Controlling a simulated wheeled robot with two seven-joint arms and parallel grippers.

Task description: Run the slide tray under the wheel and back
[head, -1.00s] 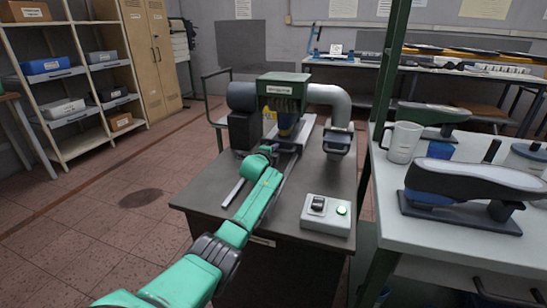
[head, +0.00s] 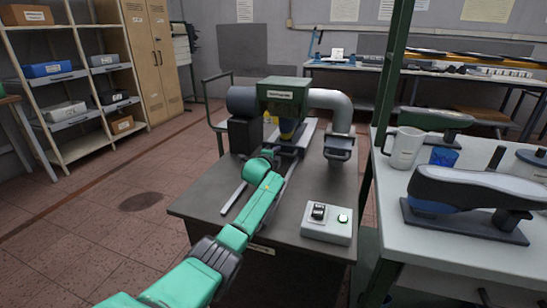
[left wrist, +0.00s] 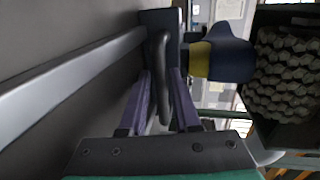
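The slide tray (head: 291,141) lies under the machine's green hood (head: 284,88), on the dark bench. A blue last with a yellow band (head: 287,128) stands on it; it also shows in the left wrist view (left wrist: 228,60). The rough grey wheel (left wrist: 285,75) is close beside the last there; the hood hides it from the head. My left gripper (head: 270,156) is at the tray's near end. In the left wrist view its purple fingers (left wrist: 161,85) are close about the dark handle (left wrist: 164,60) and look shut on it. My right gripper is out of view.
A metal rail (head: 233,198) runs left of my gripper. A white table (head: 385,180) at right holds a mug (head: 404,147) and a shoe-shaped stand (head: 465,200).

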